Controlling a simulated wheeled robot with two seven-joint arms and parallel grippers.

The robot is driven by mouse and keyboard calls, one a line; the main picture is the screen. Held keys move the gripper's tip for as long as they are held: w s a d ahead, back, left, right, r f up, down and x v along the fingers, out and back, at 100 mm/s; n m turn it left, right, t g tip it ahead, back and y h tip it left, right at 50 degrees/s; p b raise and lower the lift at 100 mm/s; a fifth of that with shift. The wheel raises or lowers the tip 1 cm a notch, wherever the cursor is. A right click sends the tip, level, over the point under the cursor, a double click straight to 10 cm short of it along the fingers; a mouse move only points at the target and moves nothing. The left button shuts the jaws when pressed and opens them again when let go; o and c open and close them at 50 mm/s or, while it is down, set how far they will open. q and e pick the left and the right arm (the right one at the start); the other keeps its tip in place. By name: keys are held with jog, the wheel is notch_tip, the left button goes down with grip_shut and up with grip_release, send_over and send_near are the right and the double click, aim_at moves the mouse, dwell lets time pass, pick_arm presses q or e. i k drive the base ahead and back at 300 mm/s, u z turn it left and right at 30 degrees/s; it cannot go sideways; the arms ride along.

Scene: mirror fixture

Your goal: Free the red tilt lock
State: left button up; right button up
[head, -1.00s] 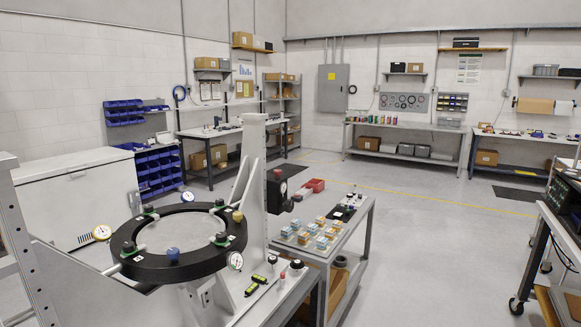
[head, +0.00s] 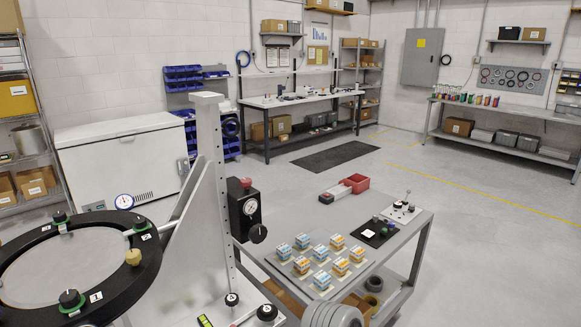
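The mirror fixture stands at lower left in the head view, with a black ring (head: 150,265) around a pale round disc (head: 65,262). Dark and yellow knobs sit on the ring. A grey upright post (head: 209,150) stands right of the ring. Beside it is a black block (head: 236,212) with a red knob (head: 247,183) on top, a round white dial and a black knob on its side. The red knob may be the tilt lock; I cannot tell its setting. Neither of my grippers is in view.
A grey ribbed shape (head: 330,316) at the bottom edge is unclear. The floor beyond is open to the benches.

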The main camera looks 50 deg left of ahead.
aim_at(246, 183)
jog(key=i, duration=0.85)
jog(key=u, duration=2.4)
